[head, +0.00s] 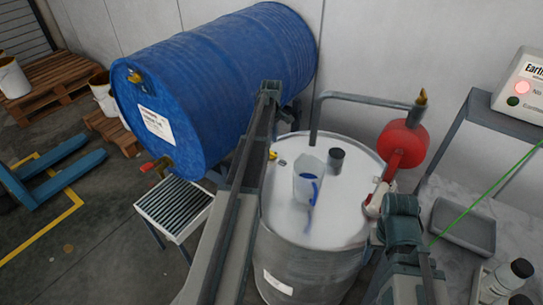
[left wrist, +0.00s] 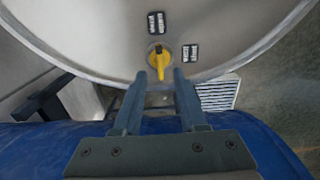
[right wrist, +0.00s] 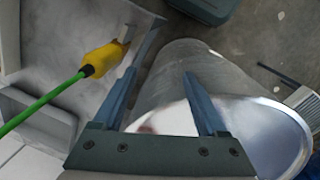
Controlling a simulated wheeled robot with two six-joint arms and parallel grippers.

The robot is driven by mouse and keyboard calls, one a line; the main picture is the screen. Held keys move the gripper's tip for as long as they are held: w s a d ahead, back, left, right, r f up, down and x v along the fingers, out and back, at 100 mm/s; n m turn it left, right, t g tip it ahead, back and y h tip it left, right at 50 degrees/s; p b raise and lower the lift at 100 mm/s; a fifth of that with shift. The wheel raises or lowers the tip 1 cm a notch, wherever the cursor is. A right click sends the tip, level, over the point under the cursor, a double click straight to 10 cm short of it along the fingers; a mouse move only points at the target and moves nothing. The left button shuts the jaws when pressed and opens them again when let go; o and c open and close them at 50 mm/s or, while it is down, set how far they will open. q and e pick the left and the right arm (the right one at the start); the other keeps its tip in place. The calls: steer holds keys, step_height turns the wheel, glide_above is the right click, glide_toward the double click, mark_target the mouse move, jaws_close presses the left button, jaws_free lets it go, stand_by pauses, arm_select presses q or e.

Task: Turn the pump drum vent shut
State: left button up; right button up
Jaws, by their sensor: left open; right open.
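The pump drum (head: 315,215) is a grey steel drum with a pale lid. Its vent is a small yellow handle (left wrist: 159,62) near the lid's rim, partly visible in the head view (head: 272,155). In the left wrist view the handle points down, toward my gripper. One small dark label (left wrist: 156,22) lies beyond it and another (left wrist: 190,52) to its right; their text is unreadable. My left gripper (left wrist: 159,78) is open, its fingertips just short of the handle, with nothing held. My right gripper (right wrist: 160,75) is open and empty beside the drum.
A blue drum (head: 215,80) lies behind at left, above a slatted grate (head: 172,208). A green cable (right wrist: 42,105) ends in a yellow connector (right wrist: 102,59).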

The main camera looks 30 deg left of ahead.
mark_target(271, 154)
arm_select(q)
step_height(271, 154, down, 5)
steer(key=b, duration=0.3)
steer(key=shift+r+b, duration=0.1)
steer(key=shift+b, duration=0.25)
jaws_close()
